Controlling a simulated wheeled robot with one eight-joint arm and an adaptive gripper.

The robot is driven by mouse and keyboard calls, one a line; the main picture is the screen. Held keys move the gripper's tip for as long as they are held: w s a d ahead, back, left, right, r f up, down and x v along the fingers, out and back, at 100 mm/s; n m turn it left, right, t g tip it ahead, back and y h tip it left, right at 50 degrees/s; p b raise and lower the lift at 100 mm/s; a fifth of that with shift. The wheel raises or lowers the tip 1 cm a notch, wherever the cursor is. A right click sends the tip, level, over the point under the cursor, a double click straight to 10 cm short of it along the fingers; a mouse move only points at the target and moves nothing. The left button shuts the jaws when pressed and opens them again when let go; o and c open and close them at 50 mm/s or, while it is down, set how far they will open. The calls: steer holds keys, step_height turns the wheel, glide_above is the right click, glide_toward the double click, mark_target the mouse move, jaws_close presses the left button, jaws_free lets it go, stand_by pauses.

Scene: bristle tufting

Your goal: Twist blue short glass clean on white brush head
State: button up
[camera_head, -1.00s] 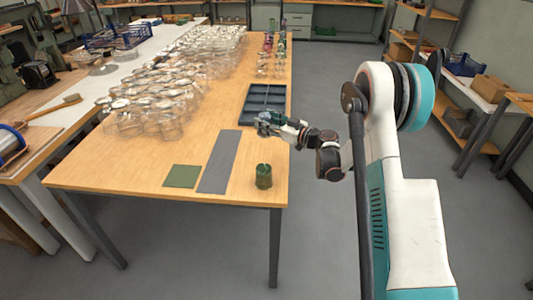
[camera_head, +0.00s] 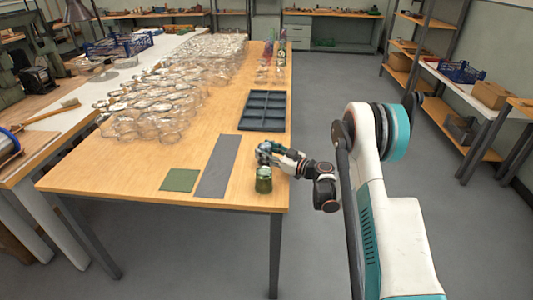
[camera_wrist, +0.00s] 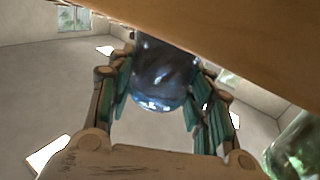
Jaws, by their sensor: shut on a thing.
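My gripper (camera_head: 265,153) is shut on a blue glass (camera_wrist: 160,78), which shows clear and bluish between the green-padded fingers in the wrist view. In the head view the glass is small and mostly covered by the fingers. A green round upright thing (camera_head: 263,181) stands near the table's front right corner, just below my gripper in the picture. A green shape (camera_wrist: 296,150), likely the same thing, shows at the lower right of the wrist view, apart from the glass. I cannot make out a white brush head.
A dark compartment tray (camera_head: 243,124) lies behind my gripper. A grey strip (camera_head: 218,165) and a green mat (camera_head: 180,180) lie to the left. Many clear glasses (camera_head: 150,115) crowd the table's left and back. Several coloured glasses (camera_head: 281,50) stand at the far right edge.

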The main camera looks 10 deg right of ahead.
steer(key=o, duration=1.2)
steer(key=shift+f, duration=0.1)
steer(key=p+v, duration=0.5)
steer(key=v, duration=0.9)
steer(key=a+r+m+g+h, duration=0.25)
steer(key=a+r, duration=0.45)
steer(key=r, duration=0.4)
steer(key=s+a+r+g+h, duration=0.3)
steer(key=s+a+r, duration=0.2)
steer(key=s+r, duration=0.3)
steer(key=s+d+r+m+h, duration=0.1)
steer(key=s+m+h, duration=0.2)
steer(key=s, duration=1.1)
steer(key=s+d+r+m+h, duration=0.1)
steer(key=s+r+m+h, duration=0.1)
steer(key=s, duration=1.3)
steer(key=shift+d+r+m+g+h, duration=0.3)
steer(key=shift+d+m+g+h, duration=0.1)
steer(key=shift+m+h, duration=0.3)
